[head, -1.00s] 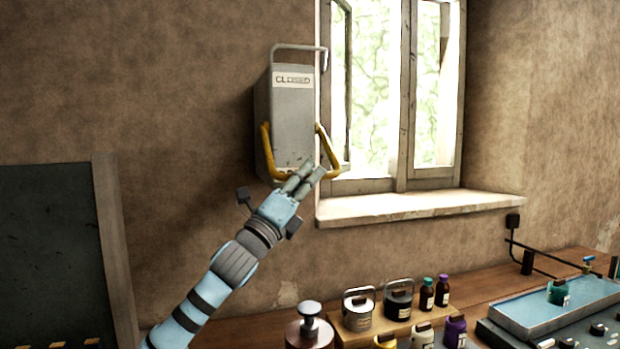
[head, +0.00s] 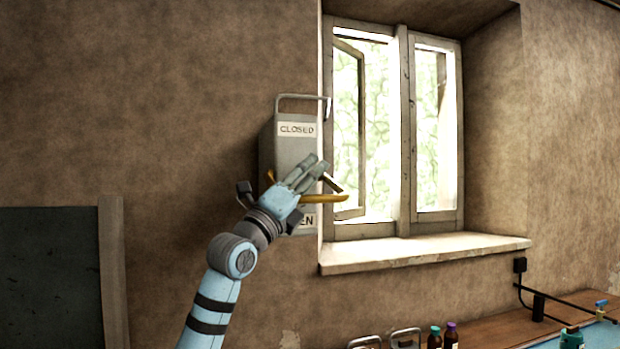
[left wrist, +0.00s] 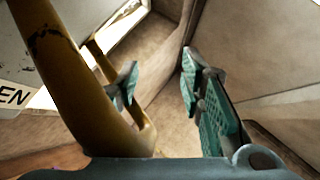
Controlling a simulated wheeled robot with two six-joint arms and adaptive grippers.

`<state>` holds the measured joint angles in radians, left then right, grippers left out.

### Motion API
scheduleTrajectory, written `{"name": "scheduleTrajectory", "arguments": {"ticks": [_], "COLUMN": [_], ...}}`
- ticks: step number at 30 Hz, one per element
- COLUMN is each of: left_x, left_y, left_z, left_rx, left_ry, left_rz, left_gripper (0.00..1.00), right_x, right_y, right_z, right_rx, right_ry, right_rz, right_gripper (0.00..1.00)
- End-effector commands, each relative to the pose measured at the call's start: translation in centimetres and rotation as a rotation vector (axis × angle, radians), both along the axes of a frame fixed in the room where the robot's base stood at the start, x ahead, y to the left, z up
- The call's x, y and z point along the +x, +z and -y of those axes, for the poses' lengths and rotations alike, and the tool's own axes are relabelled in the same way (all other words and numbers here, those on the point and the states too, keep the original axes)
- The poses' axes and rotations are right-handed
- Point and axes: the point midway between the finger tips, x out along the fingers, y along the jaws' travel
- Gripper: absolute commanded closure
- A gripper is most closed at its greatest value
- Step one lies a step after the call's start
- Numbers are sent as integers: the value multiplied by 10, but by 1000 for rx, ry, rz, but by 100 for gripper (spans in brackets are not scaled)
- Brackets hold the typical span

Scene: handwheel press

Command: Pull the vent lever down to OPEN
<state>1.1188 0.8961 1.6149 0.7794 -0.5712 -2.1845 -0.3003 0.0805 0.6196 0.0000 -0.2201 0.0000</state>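The vent box (head: 292,152) is a grey housing on the wall with a CLOSED label (head: 297,129) at its top. The end of a lower label, "EN" (head: 306,220), shows beneath the yellow vent lever (head: 325,198). The lever is a U-shaped handle jutting out from the box toward me. My left gripper (head: 318,170) is in front of the box, overlapping the lever. In the left wrist view the lever (left wrist: 75,75) runs large along the left, beside the fingers. My right gripper is out of view.
A window (head: 395,130) with an inward-swung pane (head: 348,130) stands just right of the box, above a sill (head: 425,250). A bench (head: 480,335) with bottles is at the lower right.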

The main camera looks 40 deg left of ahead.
Motion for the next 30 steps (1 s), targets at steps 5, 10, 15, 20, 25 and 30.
{"name": "scheduleTrajectory", "arguments": {"ticks": [5, 10, 15, 20, 25, 30], "left_x": [0, -1, -12, -25, -39, -53], "left_y": [3, 3, -9, -20, -31, -41], "left_z": [0, 0, -1, -1, -2, -3], "left_rx": [1, 3, 5, 6, 5, 5], "left_ry": [1, 2, 2, 2, 2, 2], "left_rz": [-4, -2, -1, 0, 0, 1], "left_gripper": [65, 65, 65, 65, 65, 65], "right_x": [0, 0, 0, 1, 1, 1], "right_y": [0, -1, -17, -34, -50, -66], "right_z": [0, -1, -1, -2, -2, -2], "right_rx": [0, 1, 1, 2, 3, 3], "right_ry": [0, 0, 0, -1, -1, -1], "right_rz": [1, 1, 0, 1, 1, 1], "right_gripper": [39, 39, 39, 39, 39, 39]}}
